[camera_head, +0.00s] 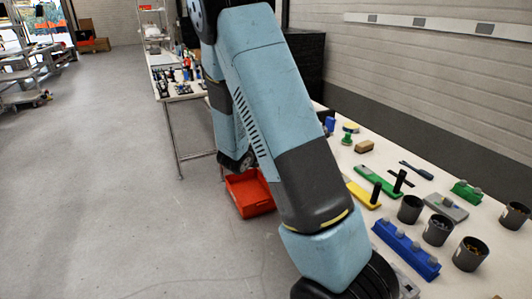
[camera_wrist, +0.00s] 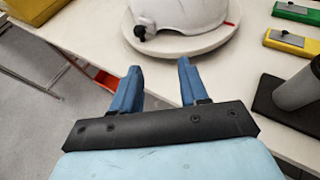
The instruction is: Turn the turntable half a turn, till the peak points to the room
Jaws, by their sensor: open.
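In the wrist view a white helmet shell (camera_wrist: 185,13) sits on a round off-white turntable (camera_wrist: 185,46) at the top of the picture. A black knob shows at the shell's lower left, and a short red mark at the turntable's right edge. The upper part of the shell is cut off, and I cannot tell where its peak points. My gripper (camera_wrist: 160,72) is open and empty, its two blue fingers spread just short of the turntable's near rim. In the head view my arm hides the turntable and shell, and the gripper does not show.
The bench (camera_head: 405,168) runs along the wall, with a blue block (camera_head: 405,248), dark cups (camera_head: 438,229) and tools on it. In the wrist view a grey cylinder (camera_wrist: 298,88) stands at right on a dark base. A red bin (camera_head: 248,192) is beside the bench; the floor at left is clear.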

